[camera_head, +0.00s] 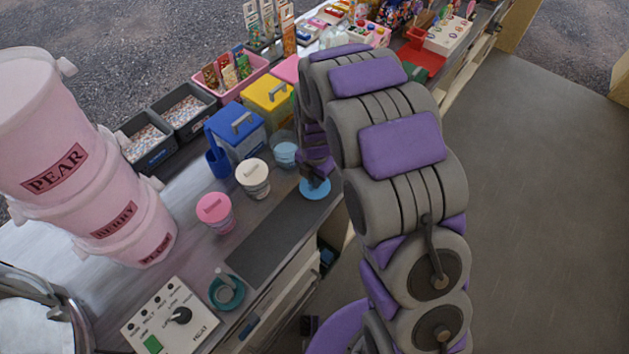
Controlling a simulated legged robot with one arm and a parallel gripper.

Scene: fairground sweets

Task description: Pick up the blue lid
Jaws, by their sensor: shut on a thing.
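The blue lid (313,191) is a small light-blue disc at the right edge of the counter, by the dark mat. My gripper (318,180) points down onto it and is shut on it; its fingertips are small and partly hidden by my arm. A clear tub with light-blue contents (286,152) stands just behind and left of the lid, with no lid seen on it. I cannot tell whether the lid is clear of the counter.
A cream-lidded tub (252,174) and a pink-lidded tub (214,210) stand left of the lid. Blue (236,130) and yellow (268,97) boxes stand behind. A dark mat (268,236), teal item (227,291) and control box (170,318) lie in front. Pink buckets (85,180) rise left.

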